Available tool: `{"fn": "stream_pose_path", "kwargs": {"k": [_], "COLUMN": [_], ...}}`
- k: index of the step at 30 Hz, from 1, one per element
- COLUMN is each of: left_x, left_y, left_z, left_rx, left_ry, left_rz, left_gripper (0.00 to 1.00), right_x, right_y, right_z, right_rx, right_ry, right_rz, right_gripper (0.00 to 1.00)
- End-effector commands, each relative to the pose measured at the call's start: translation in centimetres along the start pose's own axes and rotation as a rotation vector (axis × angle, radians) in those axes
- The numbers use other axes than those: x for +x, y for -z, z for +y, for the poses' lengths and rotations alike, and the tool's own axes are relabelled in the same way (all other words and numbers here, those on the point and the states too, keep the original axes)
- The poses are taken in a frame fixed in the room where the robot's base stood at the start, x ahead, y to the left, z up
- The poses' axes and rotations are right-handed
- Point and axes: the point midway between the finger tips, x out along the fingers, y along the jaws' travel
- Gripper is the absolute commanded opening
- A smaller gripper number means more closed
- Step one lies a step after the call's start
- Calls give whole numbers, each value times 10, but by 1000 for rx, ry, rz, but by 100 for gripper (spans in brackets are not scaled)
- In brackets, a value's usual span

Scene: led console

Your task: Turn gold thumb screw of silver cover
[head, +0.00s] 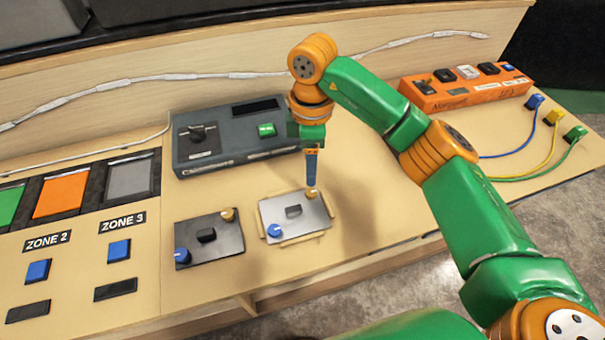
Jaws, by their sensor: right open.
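The silver cover (291,225) lies on the console top at the middle, with a dark latch or handle at its centre. The gold thumb screw (310,193) is at its upper right corner. A blue knob (274,230) is at its lower left corner. My right gripper (311,184) points down with its fingertips just above the gold thumb screw; whether they touch it I cannot tell. It is open, though the gap between its fingers does not show from this angle. My left gripper is not in view.
A dark cover (214,244) with its own blue and gold knobs lies just left of the silver one. A grey box (238,134) stands behind. An orange box (465,87) and coloured plugs are at the right. Console front right of the silver cover is clear.

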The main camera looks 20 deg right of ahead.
Motion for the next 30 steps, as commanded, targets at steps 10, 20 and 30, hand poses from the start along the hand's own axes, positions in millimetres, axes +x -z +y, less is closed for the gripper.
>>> {"fn": "stream_pose_path", "kwargs": {"k": [10, 20, 30], "left_x": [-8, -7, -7], "left_y": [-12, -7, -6], "left_z": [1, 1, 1], "left_rx": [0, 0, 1], "left_ry": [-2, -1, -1], "left_rz": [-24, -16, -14], "left_gripper": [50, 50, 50], "right_x": [57, 61, 61], "right_y": [1, 2, 2], "right_z": [-2, -2, -2], "right_rx": [-5, -8, -9], "right_ry": [4, 3, 4], "right_rz": [2, 5, 5], "right_gripper": [62, 46, 0]}}
